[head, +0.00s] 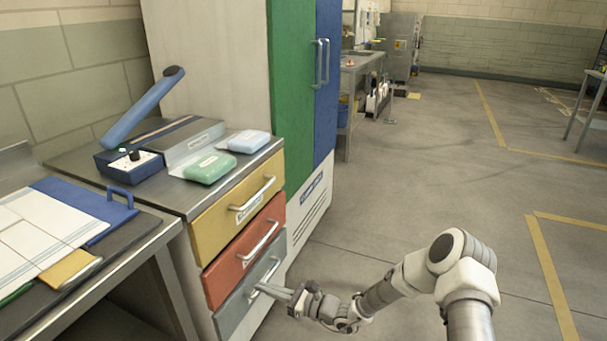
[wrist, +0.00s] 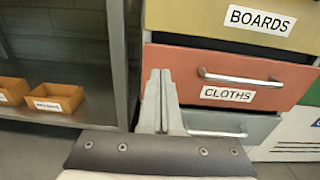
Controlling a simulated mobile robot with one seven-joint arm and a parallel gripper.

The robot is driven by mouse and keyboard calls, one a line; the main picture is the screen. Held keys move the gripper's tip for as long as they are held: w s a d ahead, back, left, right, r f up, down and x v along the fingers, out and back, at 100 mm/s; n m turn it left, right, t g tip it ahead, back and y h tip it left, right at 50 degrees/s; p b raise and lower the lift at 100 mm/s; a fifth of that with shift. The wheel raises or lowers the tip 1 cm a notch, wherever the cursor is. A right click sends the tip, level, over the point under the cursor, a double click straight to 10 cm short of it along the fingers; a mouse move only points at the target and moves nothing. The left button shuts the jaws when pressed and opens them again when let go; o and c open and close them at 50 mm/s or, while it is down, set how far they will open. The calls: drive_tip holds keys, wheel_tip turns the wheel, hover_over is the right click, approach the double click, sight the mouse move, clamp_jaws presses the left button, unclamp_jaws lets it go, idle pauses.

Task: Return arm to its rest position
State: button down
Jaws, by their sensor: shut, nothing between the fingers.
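My gripper (head: 262,289) is at the end of my arm, low in front of the drawer unit, close to the grey bottom drawer (head: 237,308). In the wrist view my gripper (wrist: 160,75) has its two fingers together, with nothing between them. The fingertips overlap the left part of the red drawer in that view; whether they touch anything I cannot tell. My arm stretches from the lower right of the head view toward the drawers, bent at the elbow.
The yellow drawer (wrist: 225,18) reads BOARDS and the red drawer (wrist: 285,78) CLOTHS. A steel table (head: 150,248) stands left. Orange bins (wrist: 58,95) sit on a shelf at left. A green and blue cabinet (head: 297,90) stands behind. Open floor (head: 420,190) lies to the right.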

drive_tip(key=s+d+r+n+g+h, duration=0.3)
drive_tip(key=s+r+n+g, duration=0.1)
drive_tip(key=s+r+n, duration=0.3)
drive_tip(key=s+d+r+n+g+h, duration=0.3)
drive_tip(key=s+r+n, duration=0.1)
drive_tip(key=r+n, duration=0.4)
drive_tip(key=s+d+r+n+t+h, duration=0.35)
drive_tip(key=s+d+r+h, duration=0.25)
drive_tip(key=s+d+r, duration=0.4)
drive_tip(key=s+d+r+n+t+h, duration=0.4)
drive_tip(key=s+d+r, duration=0.4)
drive_tip(key=d, duration=0.5)
wheel_tip(320, 180, up, 18)
drive_tip(key=h+p, duration=0.1)
drive_tip(key=p, duration=1.8)
drive_tip(key=shift+a+r+m+g, duration=0.15)
drive_tip(key=shift+a+m+g, duration=0.2)
drive_tip(key=shift+m, duration=0.1)
drive_tip(key=shift+w, duration=0.1)
